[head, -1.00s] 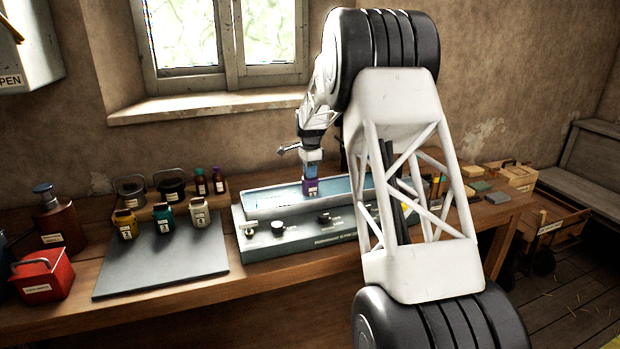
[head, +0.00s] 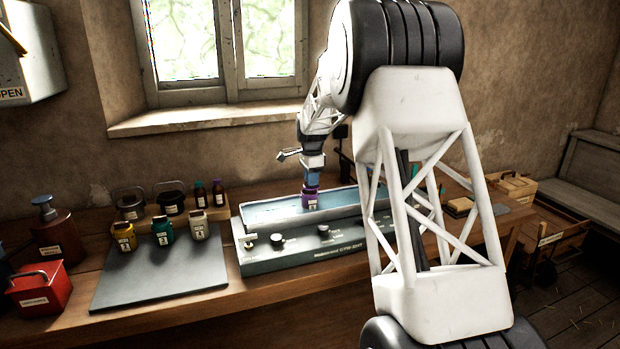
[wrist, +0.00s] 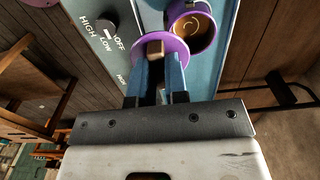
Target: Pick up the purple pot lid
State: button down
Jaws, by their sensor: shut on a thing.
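The purple pot lid (wrist: 175,62) is a round disc with a tan knob (wrist: 155,47) in the wrist view. My gripper (wrist: 156,70) has its blue fingers shut on the knob. The purple pot (wrist: 205,40) is beside and partly behind the lid in that view, its mouth uncovered and brownish contents showing. In the head view, my gripper (head: 311,177) is directly above the small labelled purple pot (head: 310,202) on the blue-topped bench unit. The lid's gap from the pot is too small to judge there.
The bench unit (head: 340,255) has several knobs along its front. Part of another purple thing (wrist: 43,2) shows at the wrist view's top edge.

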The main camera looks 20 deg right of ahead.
jog(key=s+a+r, duration=0.1)
jog(key=s+a, duration=0.1)
jog(key=s, duration=0.9)
jog(key=shift+s, duration=0.4)
jog(key=shift+a, duration=0.1)
dwell(0.4)
jog(key=s+a+f, duration=0.4)
jog(key=a, duration=0.8)
jog(key=s+a+f, duration=0.4)
jog(key=a+f, duration=0.1)
jog(key=a, duration=0.7)
jog(key=s+a+f, duration=0.4)
jog(key=a, duration=0.9)
jog(key=shift+f, duration=0.15)
jog(key=w+a, duration=0.1)
jog(key=w, duration=0.4)
jog(key=w+a+f, duration=0.1)
jog(key=w+a, duration=0.1)
jog(key=w, duration=0.3)
jog(key=w+a, duration=0.2)
jog(key=w, duration=0.3)
jog(key=shift+w+f, duration=0.1)
jog(key=shift+f, duration=0.15)
jog(key=shift+f, duration=1.75)
